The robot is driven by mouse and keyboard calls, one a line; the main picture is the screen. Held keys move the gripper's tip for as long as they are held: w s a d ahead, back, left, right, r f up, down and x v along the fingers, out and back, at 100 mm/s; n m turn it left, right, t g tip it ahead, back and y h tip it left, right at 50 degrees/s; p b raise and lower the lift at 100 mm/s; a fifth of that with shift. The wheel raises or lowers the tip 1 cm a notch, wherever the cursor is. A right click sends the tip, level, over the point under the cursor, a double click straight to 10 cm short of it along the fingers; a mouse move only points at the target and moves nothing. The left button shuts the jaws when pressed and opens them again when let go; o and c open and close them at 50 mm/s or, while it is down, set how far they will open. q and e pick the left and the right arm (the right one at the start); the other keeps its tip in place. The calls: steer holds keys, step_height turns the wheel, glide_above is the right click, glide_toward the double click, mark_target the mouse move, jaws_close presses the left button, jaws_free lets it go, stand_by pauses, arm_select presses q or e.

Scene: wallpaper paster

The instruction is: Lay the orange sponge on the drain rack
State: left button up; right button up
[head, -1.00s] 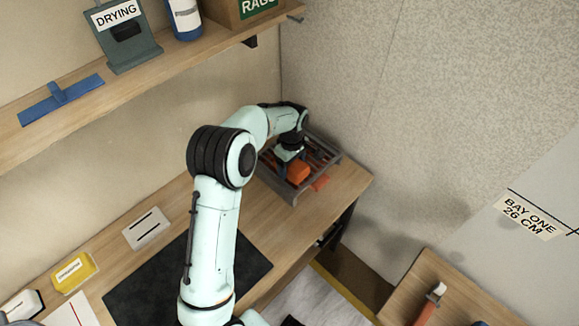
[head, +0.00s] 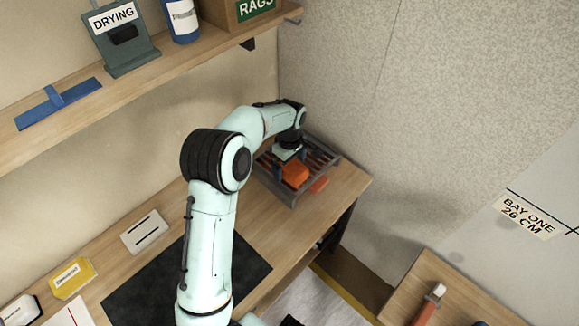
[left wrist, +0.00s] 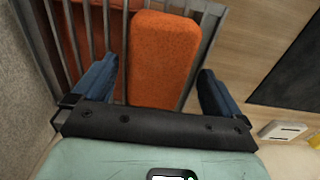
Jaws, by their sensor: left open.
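The orange sponge (head: 295,174) lies on the slatted drain rack (head: 293,199) at the far right end of the workbench. In the left wrist view the sponge (left wrist: 165,55) rests along the grey bars of the rack (left wrist: 209,22). My left gripper (head: 288,168) is above it, low over the rack. Its blue fingers (left wrist: 158,88) are spread on either side of the sponge, with a gap visible on both sides. The sponge's near end is hidden behind the gripper body. My right gripper is not in view.
A red-orange piece (head: 320,184) shows at the rack's front edge. A dark mat (head: 247,268), a white card (head: 144,232) and a yellow block (head: 72,277) are on the bench. A wall shelf (head: 140,80) overhangs the back; a speckled wall stands right of the rack.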

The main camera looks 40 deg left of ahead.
mark_target(290, 166)
arm_select(q)
step_height(290, 166, up, 10)
steer(key=shift+p, duration=0.45)
steer(key=shift+d, duration=0.1)
